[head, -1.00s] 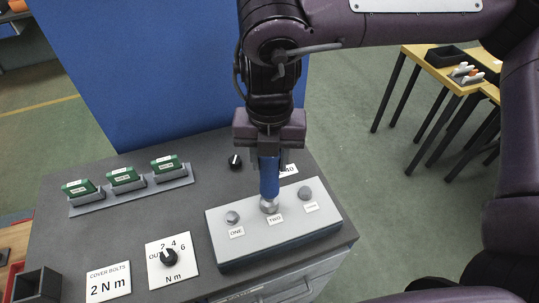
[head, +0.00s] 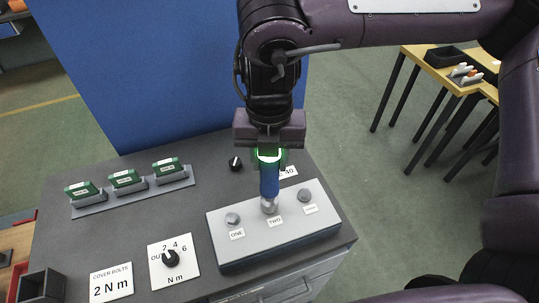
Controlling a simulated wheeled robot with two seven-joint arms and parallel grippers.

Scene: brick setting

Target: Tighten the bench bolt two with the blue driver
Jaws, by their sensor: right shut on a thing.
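My right gripper (head: 269,150) is shut on the blue driver (head: 269,180) and holds it upright. The driver's lower end is at the bolt labelled TWO (head: 269,205), on the grey bolt block (head: 240,250). The third bolt's label is too small to read. My left gripper is not in view.
A dial (head: 171,258) marked in N m and a "COVER BOLTS 2 N m" card (head: 110,283) are left of the block. Several green modules (head: 124,179) sit in a rack. A black knob (head: 236,164) is behind the block. A blue panel (head: 170,70) rises at the back.

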